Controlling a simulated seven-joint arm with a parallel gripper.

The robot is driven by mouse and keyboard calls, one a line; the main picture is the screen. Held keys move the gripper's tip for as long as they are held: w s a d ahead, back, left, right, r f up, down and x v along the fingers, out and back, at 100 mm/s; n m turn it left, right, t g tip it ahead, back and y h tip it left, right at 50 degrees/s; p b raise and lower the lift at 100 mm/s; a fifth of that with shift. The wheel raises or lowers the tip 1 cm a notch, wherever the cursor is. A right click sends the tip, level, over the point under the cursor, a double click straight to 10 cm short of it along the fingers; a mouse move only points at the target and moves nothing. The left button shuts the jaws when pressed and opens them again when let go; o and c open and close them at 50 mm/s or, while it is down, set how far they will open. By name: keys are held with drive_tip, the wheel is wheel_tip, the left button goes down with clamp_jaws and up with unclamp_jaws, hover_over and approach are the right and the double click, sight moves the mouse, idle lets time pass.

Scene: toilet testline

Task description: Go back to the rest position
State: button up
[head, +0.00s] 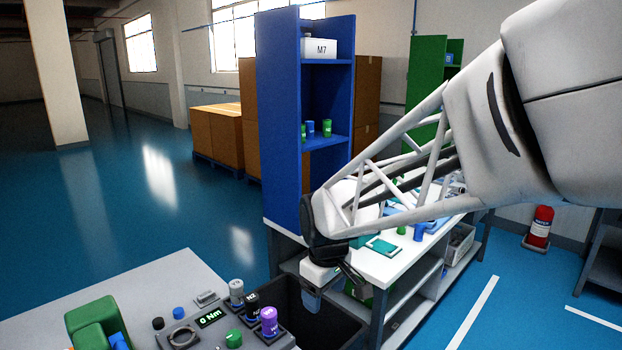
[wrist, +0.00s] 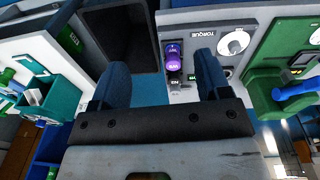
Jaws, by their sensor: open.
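My gripper (head: 330,288) hangs below my arm in the head view, in front of the white workbench (head: 385,262) and over a dark open bin (head: 345,328). In the wrist view its two blue fingers (wrist: 163,76) stand wide apart with nothing between them. A purple cylinder (head: 269,321) stands upright in the torque station at the lower left. In the wrist view the purple cylinder (wrist: 173,54) shows beyond the fingers, apart from them. My arm hides part of the workbench.
A black cylinder (head: 252,304) and a grey one (head: 237,290) stand beside the purple one. A green machine (head: 97,322) is at the lower left. A tall blue shelf (head: 279,120) rises behind the gripper. A fire extinguisher (head: 540,228) stands at the right. Open floor lies left.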

drive_tip(key=s+d+r+m, duration=0.2)
drive_tip(key=s+d+m, duration=0.3)
drive_tip(key=s+d, duration=0.3)
drive_tip(key=s+d+r+m+t, duration=0.1)
drive_tip(key=s+d+m, duration=0.3)
drive_tip(key=s, duration=0.9)
drive_tip(key=shift+d+r+m+t, duration=0.3)
drive_tip(key=shift+d+r+m, duration=0.15)
drive_tip(key=shift+d, duration=1.45)
